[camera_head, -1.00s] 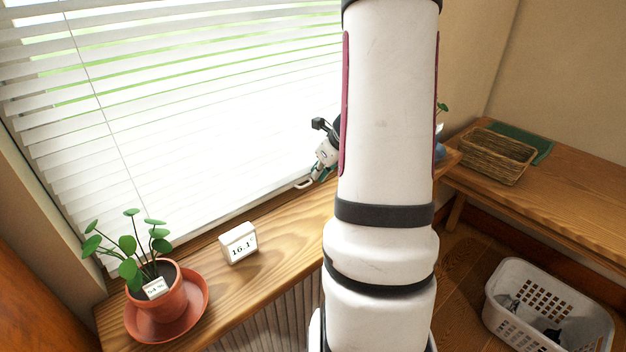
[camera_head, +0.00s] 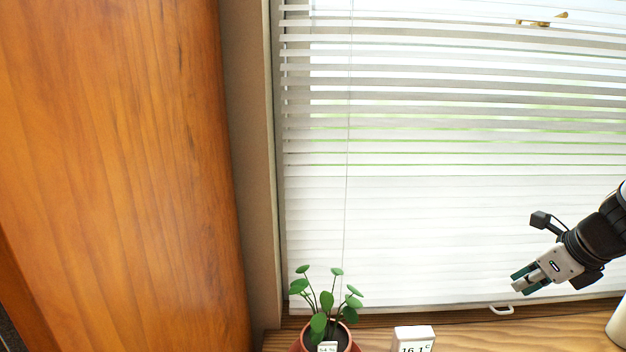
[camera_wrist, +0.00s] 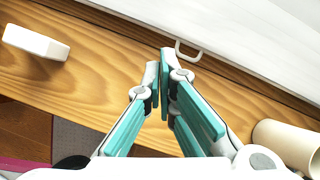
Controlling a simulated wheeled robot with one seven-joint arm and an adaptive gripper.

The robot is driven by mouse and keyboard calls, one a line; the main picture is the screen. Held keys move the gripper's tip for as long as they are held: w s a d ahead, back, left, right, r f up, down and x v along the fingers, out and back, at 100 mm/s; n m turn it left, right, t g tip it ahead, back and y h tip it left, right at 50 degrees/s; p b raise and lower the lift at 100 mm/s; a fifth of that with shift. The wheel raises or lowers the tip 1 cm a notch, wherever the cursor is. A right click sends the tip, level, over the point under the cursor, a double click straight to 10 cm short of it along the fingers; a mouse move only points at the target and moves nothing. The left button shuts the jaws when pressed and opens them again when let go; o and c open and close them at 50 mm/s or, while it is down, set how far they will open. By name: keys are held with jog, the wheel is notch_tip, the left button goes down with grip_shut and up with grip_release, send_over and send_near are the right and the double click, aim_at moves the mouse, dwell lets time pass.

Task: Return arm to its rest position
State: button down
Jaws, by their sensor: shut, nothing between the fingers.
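My gripper (camera_head: 517,281) is at the right of the head view, in front of the lower part of the white blinds and above the wooden sill. In the wrist view, its teal-padded fingers (camera_wrist: 159,82) are close together with nothing between them. They point at the sill near the white handle of the blinds. Only the end of my arm shows at the right edge of the head view; the rest is out of the picture.
The wooden sill (camera_head: 475,338) holds a potted green plant (camera_head: 329,308) and a white digital display (camera_head: 414,338); a pale cylinder (camera_head: 618,325) stands at the right. The blinds (camera_head: 440,210) hang behind, with a white handle (camera_head: 502,310) at their bottom. A wooden panel (camera_head: 110,170) fills the left.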

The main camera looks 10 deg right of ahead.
jog(key=a+r+n+y, duration=0.1)
jog(key=a+r+n, duration=0.3)
jog(key=a+n, duration=0.5)
jog(key=a+r+n+y, duration=0.1)
jog(key=a+r+n, duration=0.2)
jog(key=a+n, duration=0.55)
jog(key=s+a+r+n+g+h, duration=0.1)
jog(key=s+a+r+n, duration=0.1)
jog(key=s+a+n, duration=0.9)
jog(key=a+n, duration=0.3)
jog(key=n, duration=0.2)
jog(key=shift+a+n+g+h, duration=0.15)
jog(key=shift+n+g+h, duration=0.15)
jog(key=shift+n+h, duration=0.1)
